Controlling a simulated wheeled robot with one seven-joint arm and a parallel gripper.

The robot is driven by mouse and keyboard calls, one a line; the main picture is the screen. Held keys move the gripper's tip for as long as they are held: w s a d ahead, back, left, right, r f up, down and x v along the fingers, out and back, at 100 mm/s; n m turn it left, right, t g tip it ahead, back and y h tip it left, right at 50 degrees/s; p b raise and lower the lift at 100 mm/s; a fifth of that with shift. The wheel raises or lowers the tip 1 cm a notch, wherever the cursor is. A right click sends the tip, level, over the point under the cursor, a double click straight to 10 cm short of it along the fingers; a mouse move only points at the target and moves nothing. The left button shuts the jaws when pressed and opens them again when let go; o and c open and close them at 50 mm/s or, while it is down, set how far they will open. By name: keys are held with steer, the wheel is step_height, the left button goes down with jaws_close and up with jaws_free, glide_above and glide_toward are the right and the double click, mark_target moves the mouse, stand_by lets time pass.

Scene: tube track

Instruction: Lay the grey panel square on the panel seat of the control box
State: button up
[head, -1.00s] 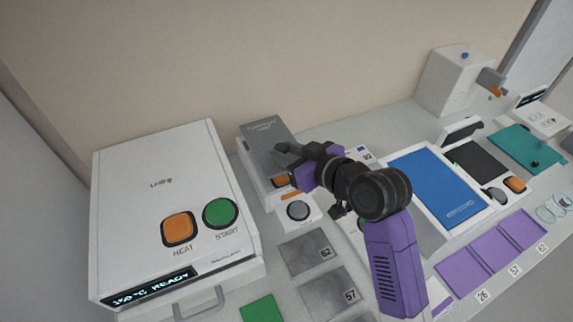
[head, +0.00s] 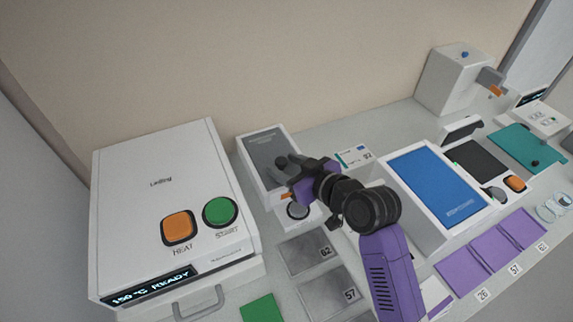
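The grey panel (head: 265,148) lies inside the white rim of the control box (head: 246,165), left of my gripper. Its visible edges run about parallel to the rim and it looks flat, but its near right part is hidden behind my gripper. My gripper (head: 286,174) is over the near right part of the box with its dark fingers apart. The fingers look clear of the panel, though the exact gap cannot be told.
A large white heater (head: 150,190) with orange and green buttons stands close on the left. A white tray with a blue panel (head: 435,187) is on the right. Grey plates (head: 308,252) lie in front. A wall rises behind the bench.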

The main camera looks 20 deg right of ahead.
steer(key=shift+r, duration=0.2)
steer(key=b+v, duration=0.1)
steer(key=v, duration=1.1)
